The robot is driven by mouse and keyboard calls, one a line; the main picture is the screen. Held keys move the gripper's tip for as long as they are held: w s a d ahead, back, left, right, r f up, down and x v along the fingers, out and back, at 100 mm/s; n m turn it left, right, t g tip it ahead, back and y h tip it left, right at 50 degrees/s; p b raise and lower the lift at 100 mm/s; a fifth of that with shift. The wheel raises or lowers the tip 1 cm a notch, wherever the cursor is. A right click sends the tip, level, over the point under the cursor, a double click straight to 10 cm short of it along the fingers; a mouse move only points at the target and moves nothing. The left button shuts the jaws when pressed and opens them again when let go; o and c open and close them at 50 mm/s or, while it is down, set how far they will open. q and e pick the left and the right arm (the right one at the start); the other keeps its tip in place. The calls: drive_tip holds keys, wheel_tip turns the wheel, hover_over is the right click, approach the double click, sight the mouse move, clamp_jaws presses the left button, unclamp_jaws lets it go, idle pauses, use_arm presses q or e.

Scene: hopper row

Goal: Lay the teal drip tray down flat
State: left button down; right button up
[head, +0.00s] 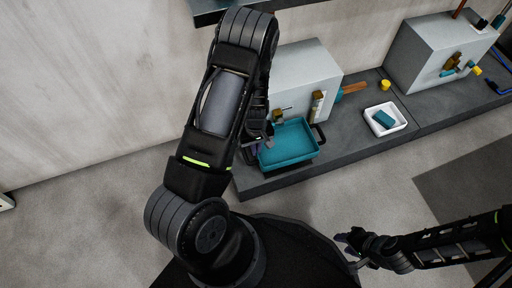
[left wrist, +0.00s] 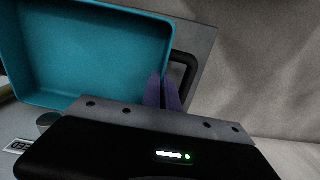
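The teal drip tray (head: 290,160) is a shallow rectangular pan with black loop handles. It is at the grey counter's front left, before the left hopper, its open side facing up; I cannot tell whether its whole base touches the counter. My left gripper (head: 262,140) is at its left side. In the left wrist view, the two purple fingers (left wrist: 162,92) are close together at the rim of the tray (left wrist: 90,50), beside a black handle, and appear closed on it. My right gripper (head: 350,242) is low at the right, away from the tray; its finger gap is unclear.
The left hopper (head: 305,68) stands behind the tray, another hopper (head: 438,45) further right. A white bin (head: 399,123) holding a teal block (head: 383,119) and a yellow piece (head: 385,85) are on the counter (head: 355,135). Bare counter lies between tray and bin.

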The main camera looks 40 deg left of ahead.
use_arm(q)
drive_tip(key=shift+f+b, duration=1.7)
drive_tip(key=shift+f, duration=0.95)
drive_tip(key=shift+f, duration=0.15)
drive_tip(key=shift+f+b, duration=0.5)
drive_tip(key=shift+b, duration=0.05)
drive_tip(key=shift+r, duration=0.1)
drive_tip(key=c, duration=1.6)
unclamp_jaws()
drive_tip(key=shift+o, duration=0.2)
drive_tip(key=shift+r, duration=0.1)
